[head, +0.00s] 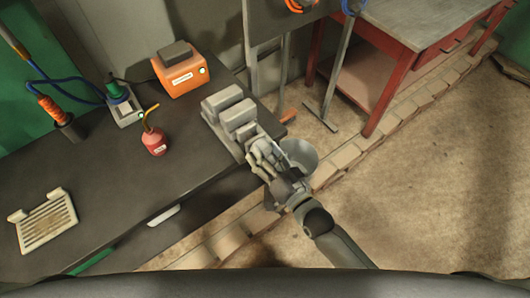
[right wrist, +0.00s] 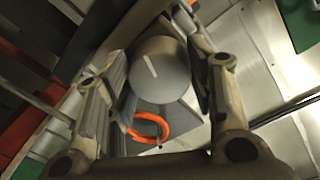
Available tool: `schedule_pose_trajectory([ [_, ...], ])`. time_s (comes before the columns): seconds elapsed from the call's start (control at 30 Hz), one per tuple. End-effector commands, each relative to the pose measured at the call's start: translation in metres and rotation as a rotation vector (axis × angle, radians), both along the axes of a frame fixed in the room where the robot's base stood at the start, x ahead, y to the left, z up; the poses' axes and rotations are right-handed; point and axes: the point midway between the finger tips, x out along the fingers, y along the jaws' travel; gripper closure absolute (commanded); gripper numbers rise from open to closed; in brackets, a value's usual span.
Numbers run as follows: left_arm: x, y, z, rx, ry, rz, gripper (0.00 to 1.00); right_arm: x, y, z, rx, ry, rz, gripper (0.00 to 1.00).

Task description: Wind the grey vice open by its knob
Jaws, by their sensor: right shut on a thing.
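The grey vice (head: 230,112) stands at the right end of the dark workbench, with its two blocky jaws side by side. Its round grey knob (right wrist: 160,72) with a pale line mark shows in the right wrist view, between my fingers. My right gripper (head: 262,152) reaches the vice from the lower right in the head view and is shut on the knob. In the right wrist view the fingers of the right gripper (right wrist: 160,85) stand on both sides of the knob. In the head view the gripper hides the knob. My left gripper is not in view.
The dark workbench (head: 110,190) holds an orange box (head: 181,72), a red oil can (head: 154,142), a soldering iron holder (head: 65,122) and a cream slotted tray (head: 46,222). A grey bucket (head: 301,155) is on the floor beside my right gripper. A red table (head: 400,42) stands at the back right.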

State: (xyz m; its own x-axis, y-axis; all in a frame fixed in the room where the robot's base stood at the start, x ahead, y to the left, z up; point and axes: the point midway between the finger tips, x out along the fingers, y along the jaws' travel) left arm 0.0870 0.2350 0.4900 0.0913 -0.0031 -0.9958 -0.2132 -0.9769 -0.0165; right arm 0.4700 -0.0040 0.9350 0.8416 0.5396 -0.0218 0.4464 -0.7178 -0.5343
Motion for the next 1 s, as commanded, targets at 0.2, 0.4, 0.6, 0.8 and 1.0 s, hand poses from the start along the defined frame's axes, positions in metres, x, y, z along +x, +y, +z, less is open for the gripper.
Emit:
schedule_pose_trajectory([
  [0.2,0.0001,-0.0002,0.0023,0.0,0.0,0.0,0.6,0.0,-0.0002,-0.0009,-0.166,-0.119,-0.001,0.75],
  [0.4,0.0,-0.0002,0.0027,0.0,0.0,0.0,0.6,0.0,-0.0003,-0.0019,-0.321,-0.23,0.0,0.75],
  [0.6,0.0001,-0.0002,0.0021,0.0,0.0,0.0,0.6,0.0004,-0.0007,-0.0026,-0.474,-0.342,0.0,0.75],
  [0.8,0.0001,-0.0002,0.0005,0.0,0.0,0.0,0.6,0.0005,-0.0011,-0.0031,-0.628,-0.455,0.0,0.75],
  [1.0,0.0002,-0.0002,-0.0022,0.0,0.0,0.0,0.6,0.0009,-0.0017,-0.0039,-0.781,-0.564,0.0,0.75],
])
